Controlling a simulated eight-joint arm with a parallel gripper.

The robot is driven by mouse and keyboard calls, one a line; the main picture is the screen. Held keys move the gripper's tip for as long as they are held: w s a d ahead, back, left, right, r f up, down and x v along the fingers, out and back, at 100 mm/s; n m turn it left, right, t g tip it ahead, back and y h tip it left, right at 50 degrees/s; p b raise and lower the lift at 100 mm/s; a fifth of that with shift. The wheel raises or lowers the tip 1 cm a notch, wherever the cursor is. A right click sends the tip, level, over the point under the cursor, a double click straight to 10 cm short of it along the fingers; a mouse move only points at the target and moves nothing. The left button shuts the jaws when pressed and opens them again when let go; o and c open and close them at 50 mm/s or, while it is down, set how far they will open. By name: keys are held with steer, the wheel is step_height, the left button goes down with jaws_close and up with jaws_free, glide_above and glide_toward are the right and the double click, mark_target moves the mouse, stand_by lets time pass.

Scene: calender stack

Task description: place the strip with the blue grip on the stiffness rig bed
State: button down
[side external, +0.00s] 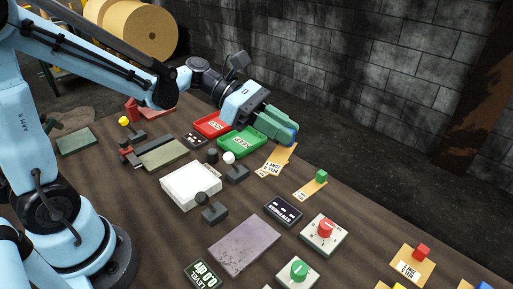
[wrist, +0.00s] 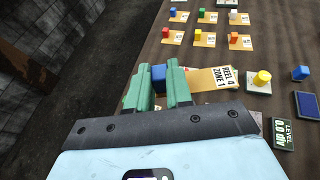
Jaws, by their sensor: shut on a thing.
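My gripper (side external: 284,132) has green fingers, also seen in the wrist view (wrist: 172,88). They are shut on the blue grip (wrist: 158,77) of a tan strip (wrist: 205,79). The strip's white label reads REEL 4 ZONE 1. In the side view the strip (side external: 280,157) shows below the fingers, near the table's far edge; I cannot tell if it touches the table. The dark STIFFNESS display (side external: 283,211) lies nearer the camera. A white block (side external: 191,186) stands beside two dark ball-topped levers; I cannot tell if it is the rig bed.
A strip with a green grip (side external: 311,188) lies close by. Red (side external: 212,125) and green (side external: 243,142) trays are left of my gripper. A purple-grey plate (side external: 245,246) and red-knob box (side external: 324,235) lie nearer.

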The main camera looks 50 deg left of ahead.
steer(key=shift+s+d+f+m+g, duration=0.55)
steer(key=shift+s+f+m+g, duration=0.95)
steer(key=shift+f, duration=1.05)
steer(key=shift+s+d+f+m+g, duration=0.55)
steer(key=shift+s+f+m+g, duration=0.95)
steer(key=shift+f, duration=1.1)
steer(key=shift+s+d+f+m+g, duration=0.55)
steer(key=shift+s+f+m+g, duration=0.65)
steer(key=shift+f+g, duration=1)
